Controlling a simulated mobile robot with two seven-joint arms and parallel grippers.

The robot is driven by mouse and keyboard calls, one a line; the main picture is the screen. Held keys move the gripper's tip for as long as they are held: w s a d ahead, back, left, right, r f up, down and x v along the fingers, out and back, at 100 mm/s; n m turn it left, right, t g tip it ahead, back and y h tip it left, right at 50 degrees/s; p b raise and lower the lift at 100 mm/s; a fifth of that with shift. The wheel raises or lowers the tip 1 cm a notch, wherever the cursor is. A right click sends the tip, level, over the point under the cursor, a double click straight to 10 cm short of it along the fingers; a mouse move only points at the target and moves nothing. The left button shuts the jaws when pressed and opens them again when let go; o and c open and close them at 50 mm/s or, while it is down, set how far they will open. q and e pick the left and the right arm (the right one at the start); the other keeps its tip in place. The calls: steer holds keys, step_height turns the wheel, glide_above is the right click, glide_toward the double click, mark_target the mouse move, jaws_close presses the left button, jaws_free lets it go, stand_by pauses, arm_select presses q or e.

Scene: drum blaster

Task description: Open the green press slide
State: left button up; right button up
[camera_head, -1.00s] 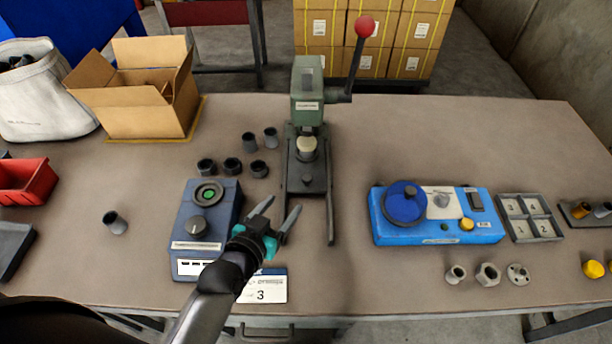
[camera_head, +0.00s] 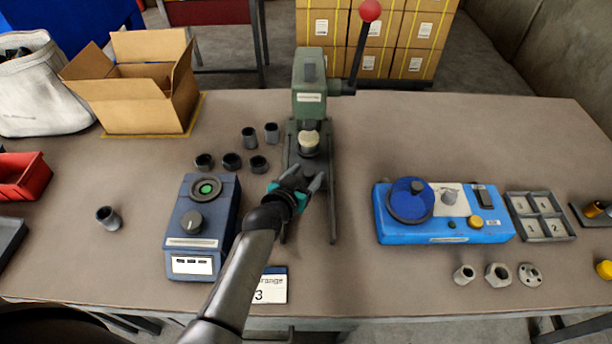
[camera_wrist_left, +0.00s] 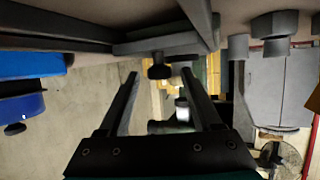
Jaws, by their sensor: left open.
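The green press (camera_head: 309,88) stands at the back middle of the table, with a red-knobbed lever at its right. Its dark slide (camera_head: 300,163) lies at the foot between two rails, partly hidden by my gripper. A pale round piece (camera_head: 309,140) sits at the slide's back. My left gripper (camera_head: 297,178) is open at the slide's front, its fingers pointing toward the press. In the left wrist view a dark knob (camera_wrist_left: 160,71) shows between the open fingers (camera_wrist_left: 162,82); I cannot tell whether they touch it. My right gripper is not in view.
A blue-grey dial box (camera_head: 201,235) stands left of my left arm. Several dark cups and nuts (camera_head: 232,162) lie left of the press. A bright blue device (camera_head: 440,230) stands to the right. A label card (camera_head: 270,286) lies near the front edge.

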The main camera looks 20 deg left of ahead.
arm_select(q)
jaws_close()
stand_by(0.6)
stand_by(0.9)
